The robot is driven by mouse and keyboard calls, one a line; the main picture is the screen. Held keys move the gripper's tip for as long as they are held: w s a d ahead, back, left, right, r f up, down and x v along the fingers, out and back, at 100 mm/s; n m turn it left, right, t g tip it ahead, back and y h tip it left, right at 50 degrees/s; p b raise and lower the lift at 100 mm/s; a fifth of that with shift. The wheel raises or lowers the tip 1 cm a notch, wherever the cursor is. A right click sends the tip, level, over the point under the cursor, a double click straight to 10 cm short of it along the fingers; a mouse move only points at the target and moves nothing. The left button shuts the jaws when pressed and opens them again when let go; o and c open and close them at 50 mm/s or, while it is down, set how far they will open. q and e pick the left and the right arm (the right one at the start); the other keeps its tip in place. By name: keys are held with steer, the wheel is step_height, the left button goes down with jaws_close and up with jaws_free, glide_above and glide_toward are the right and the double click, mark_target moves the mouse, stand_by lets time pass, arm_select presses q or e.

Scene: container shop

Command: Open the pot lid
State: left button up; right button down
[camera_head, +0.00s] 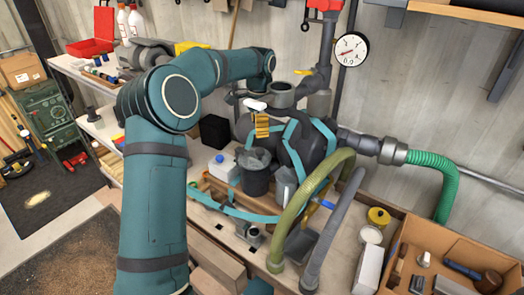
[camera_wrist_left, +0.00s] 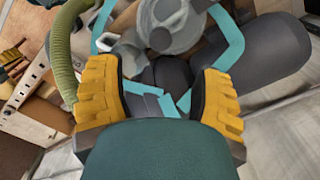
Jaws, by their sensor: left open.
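A dark grey pot (camera_head: 256,183) stands on the workbench in the middle of the head view. A grey lid (camera_head: 254,159) sits on its top. In the left wrist view the round grey lid (camera_wrist_left: 182,35) shows at the top centre, with a small dark knob (camera_wrist_left: 160,39). My left gripper (camera_head: 262,127) hangs above the pot and lid, apart from them. Its yellow fingers are spread wide in the left wrist view (camera_wrist_left: 160,100), with nothing held between them. The lid lies beyond the fingertips. My right gripper is not seen.
A dark tank (camera_head: 305,147) with teal straps lies close beside the pot. A thick olive hose (camera_head: 300,205) and a grey hose (camera_head: 333,230) arch to the right. A cardboard box (camera_head: 466,242) of tools sits at the lower right.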

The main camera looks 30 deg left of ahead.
mark_target(260, 150)
arm_select(q)
step_height(260, 150, down, 9)
steer(key=shift+f, duration=0.15)
stand_by(0.4)
jaws_close()
